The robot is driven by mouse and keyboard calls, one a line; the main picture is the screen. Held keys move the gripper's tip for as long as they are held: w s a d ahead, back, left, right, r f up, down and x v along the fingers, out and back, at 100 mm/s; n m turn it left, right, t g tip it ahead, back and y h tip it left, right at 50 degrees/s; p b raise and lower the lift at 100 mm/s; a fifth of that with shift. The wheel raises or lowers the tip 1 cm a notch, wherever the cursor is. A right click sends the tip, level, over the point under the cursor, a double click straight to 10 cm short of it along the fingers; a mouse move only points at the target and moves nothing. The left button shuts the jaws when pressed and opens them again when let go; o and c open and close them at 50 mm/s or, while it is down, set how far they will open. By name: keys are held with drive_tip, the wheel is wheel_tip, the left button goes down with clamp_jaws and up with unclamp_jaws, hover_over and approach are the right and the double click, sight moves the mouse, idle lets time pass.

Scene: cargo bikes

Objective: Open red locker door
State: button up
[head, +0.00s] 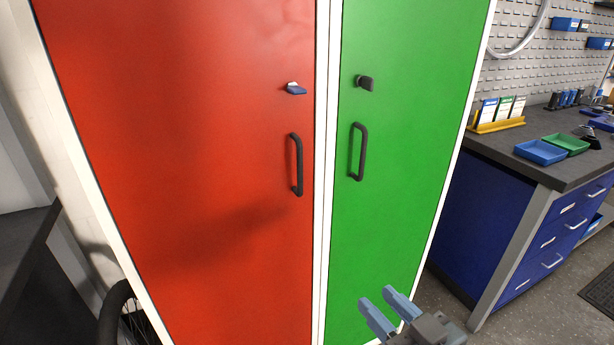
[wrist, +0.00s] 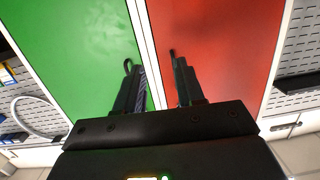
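The red locker door (head: 190,150) fills the left of the head view and looks shut, flush with its white frame. Its dark vertical bar handle (head: 296,165) is near the door's right edge. Above it a blue key (head: 295,89) sits in the lock. My gripper (head: 389,304) is low in the head view, in front of the green door's lower part and away from the red handle. Its two fingers are apart with nothing between them. In the wrist view the red door (wrist: 215,45) is at the right, and the fingers (wrist: 160,85) point toward the lockers.
The green door (head: 405,130) with its own handle (head: 358,152) and dark knob (head: 365,83) is to the right. A blue workbench (head: 490,210) stands at the right, with trays on top. A bicycle wheel (head: 122,312) shows at lower left.

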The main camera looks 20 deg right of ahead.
sight(308, 172)
drive_tip(key=w+r+y, duration=0.1)
drive_tip(key=w+r, duration=0.3)
drive_tip(key=w, duration=0.3)
drive_tip(key=w+a+r+n+y+p, duration=0.1)
drive_tip(key=w+r, duration=0.3)
drive_tip(key=w, duration=0.4)
drive_tip(key=w+a+r+t, duration=0.1)
drive_tip(key=w+r, duration=0.3)
drive_tip(key=w, duration=0.3)
drive_tip(key=shift+w+a+n+y+p, duration=0.2)
drive_tip(key=shift+w+n+y+p, duration=0.1)
drive_tip(key=shift+w+n+y, duration=0.1)
drive_tip(key=shift+s, duration=0.1)
clamp_jaws()
